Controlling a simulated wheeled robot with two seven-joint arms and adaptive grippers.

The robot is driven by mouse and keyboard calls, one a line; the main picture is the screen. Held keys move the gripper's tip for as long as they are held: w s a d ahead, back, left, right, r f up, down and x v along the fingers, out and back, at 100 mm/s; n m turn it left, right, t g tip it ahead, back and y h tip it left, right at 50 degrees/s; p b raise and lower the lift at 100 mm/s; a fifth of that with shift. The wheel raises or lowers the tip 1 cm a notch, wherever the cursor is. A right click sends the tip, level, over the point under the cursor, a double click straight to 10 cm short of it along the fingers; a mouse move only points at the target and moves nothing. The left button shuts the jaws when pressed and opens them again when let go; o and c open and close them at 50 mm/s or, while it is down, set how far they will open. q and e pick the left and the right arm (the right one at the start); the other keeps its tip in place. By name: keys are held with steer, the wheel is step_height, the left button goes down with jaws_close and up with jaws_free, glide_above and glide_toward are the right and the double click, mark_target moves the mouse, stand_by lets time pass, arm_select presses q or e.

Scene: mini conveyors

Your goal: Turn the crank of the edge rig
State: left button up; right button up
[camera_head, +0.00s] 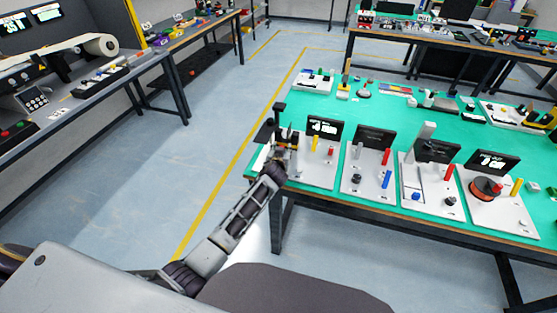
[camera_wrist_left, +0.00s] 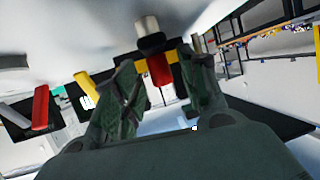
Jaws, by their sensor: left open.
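The leftmost rig on the near table edge is a white panel (camera_head: 318,178) with a small lit screen (camera_head: 324,127), a yellow peg (camera_head: 315,144) and a red peg (camera_head: 330,148). My left gripper (camera_head: 284,140) is at this panel's left side, by the table's corner. In the left wrist view its two fingers (camera_wrist_left: 166,95) are spread apart. My right gripper is not in view.
More white panels (camera_head: 366,182) with screens, pegs and knobs stand to the right, including one with an orange-red disc (camera_head: 485,189). Several small items lie farther back on the green tabletop (camera_head: 385,117). Open floor (camera_head: 160,165) lies left of the table.

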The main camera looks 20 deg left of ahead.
arm_select(q)
steer(key=shift+v, duration=5.2)
steer(key=s+a+f+m+g+h, duration=0.15)
steer(key=s+g, duration=0.35)
steer(key=s, duration=1.1)
steer(key=s+a+f+m+g+h, duration=0.1)
steer(key=s+a+f+m+g, duration=0.3)
steer(key=s, duration=1.1)
step_height(320, 180, down, 31)
steer(key=s+n+g, duration=0.2)
steer(key=s+a+f, duration=0.2)
steer(key=s+f, duration=0.8)
steer(key=s, duration=0.1)
steer(key=s+a+f+g, duration=0.1)
steer(key=s+a+f, duration=0.1)
steer(key=s+f, duration=0.8)
steer(key=shift+s+y, duration=0.35)
steer(key=shift+s, duration=0.45)
